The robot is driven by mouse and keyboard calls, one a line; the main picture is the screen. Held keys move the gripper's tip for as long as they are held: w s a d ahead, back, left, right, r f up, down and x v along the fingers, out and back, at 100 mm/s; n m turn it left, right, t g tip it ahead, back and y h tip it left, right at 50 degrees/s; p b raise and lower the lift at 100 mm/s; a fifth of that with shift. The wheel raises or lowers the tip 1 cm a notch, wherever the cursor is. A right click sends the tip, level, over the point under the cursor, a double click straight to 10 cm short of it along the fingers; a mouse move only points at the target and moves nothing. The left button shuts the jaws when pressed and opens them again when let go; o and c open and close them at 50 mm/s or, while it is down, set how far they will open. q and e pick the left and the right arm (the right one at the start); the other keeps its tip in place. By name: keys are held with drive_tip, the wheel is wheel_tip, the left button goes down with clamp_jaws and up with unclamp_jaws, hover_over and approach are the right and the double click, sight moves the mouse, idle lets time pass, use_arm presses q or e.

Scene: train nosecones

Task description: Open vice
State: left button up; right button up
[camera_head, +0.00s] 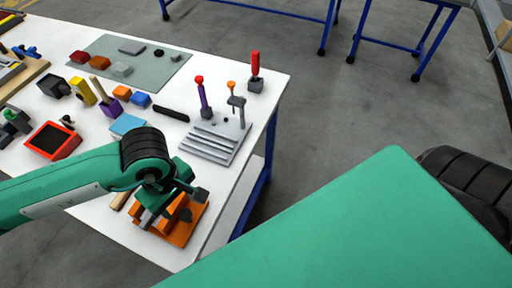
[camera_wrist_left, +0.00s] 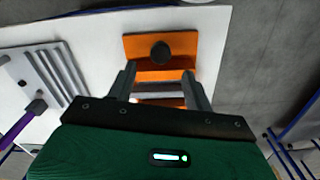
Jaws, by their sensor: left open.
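The orange vice (camera_head: 183,233) stands near the front right corner of the white table, partly hidden by my left arm in the head view. In the left wrist view the vice (camera_wrist_left: 178,42) shows its orange body with a dark round knob (camera_wrist_left: 161,52) on it. My left gripper (camera_head: 172,205) is over the vice. In the left wrist view its two fingers (camera_wrist_left: 159,72) are apart, one on each side of the vice's orange part. I cannot tell whether they touch it. My right gripper is not in view.
A grey stepped rack (camera_head: 212,143) with upright tools stands behind the vice. A red tray (camera_head: 52,141), coloured blocks and a grey mat (camera_head: 112,62) lie further left and back. The table's right edge is close to the vice. Open floor (camera_head: 330,120) lies beyond it.

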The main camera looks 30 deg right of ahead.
sight(185, 213)
use_arm(q)
wheel_tip(185, 213, up, 7)
drive_tip(key=b, duration=0.2)
drive_tip(key=s+d+r+n+g+h, duration=0.1)
drive_tip(key=s+d+r+g+h, duration=0.1)
drive_tip(key=s+d+g+h, duration=0.5)
drive_tip(key=s+d+r+n+g+h, duration=0.2)
drive_tip(key=s+d+r+n+h, duration=0.1)
drive_tip(key=r, duration=0.5)
drive_tip(key=s+d+h, duration=0.1)
drive_tip(key=s+d, duration=0.1)
drive_tip(key=s, duration=0.1)
drive_tip(key=shift+s+d+r+p, duration=0.15)
drive_tip(key=shift+s+d+p, duration=0.1)
drive_tip(key=shift+p, duration=0.1)
